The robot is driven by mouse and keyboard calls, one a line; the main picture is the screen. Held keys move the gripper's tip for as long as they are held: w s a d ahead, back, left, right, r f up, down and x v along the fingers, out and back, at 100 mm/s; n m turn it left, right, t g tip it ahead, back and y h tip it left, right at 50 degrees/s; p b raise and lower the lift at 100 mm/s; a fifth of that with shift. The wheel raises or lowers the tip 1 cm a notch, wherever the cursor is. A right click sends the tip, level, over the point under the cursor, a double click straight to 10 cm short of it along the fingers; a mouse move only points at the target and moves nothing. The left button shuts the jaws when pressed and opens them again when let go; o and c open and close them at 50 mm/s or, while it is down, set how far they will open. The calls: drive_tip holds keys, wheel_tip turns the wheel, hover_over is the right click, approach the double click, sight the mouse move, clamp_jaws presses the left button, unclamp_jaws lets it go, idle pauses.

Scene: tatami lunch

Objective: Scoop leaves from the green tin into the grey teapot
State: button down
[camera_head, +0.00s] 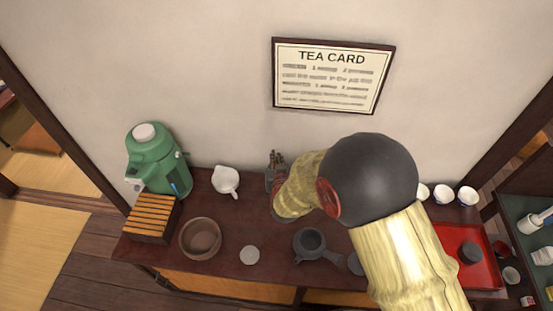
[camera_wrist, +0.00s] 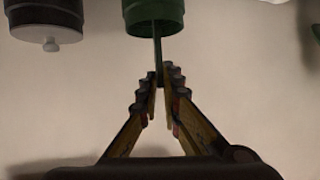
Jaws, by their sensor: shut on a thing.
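The green tin (camera_wrist: 154,14) is at the top of the wrist view, its round mouth towards the bottom of that picture. My gripper (camera_wrist: 159,92) is shut on a thin dark scoop (camera_wrist: 157,55). The scoop's far end meets the tin's mouth; how deep it goes, and whether it bears leaves, I cannot tell. In the head view my arm hides the tin, the scoop and my fingertips. The grey teapot (camera_head: 311,241) stands open on the dark table, in front of my arm's bend, with its handle to the right.
A dark lidded tin (camera_wrist: 45,22) is left of the green one. A holder (camera_head: 271,180) with utensils, a white pitcher (camera_head: 225,181), a brown bowl (camera_head: 200,240), a slatted box (camera_head: 152,217) and a green flask (camera_head: 158,163) stand left. A red tray (camera_head: 482,272) and white cups (camera_head: 445,193) are right.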

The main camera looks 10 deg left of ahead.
drive_tip(key=shift+r+p, duration=0.9)
drive_tip(key=shift+r, duration=0.7)
idle(1.1)
drive_tip(key=shift+r+p, duration=1.35)
drive_tip(key=shift+r, duration=1)
drive_tip(key=shift+f, duration=0.1)
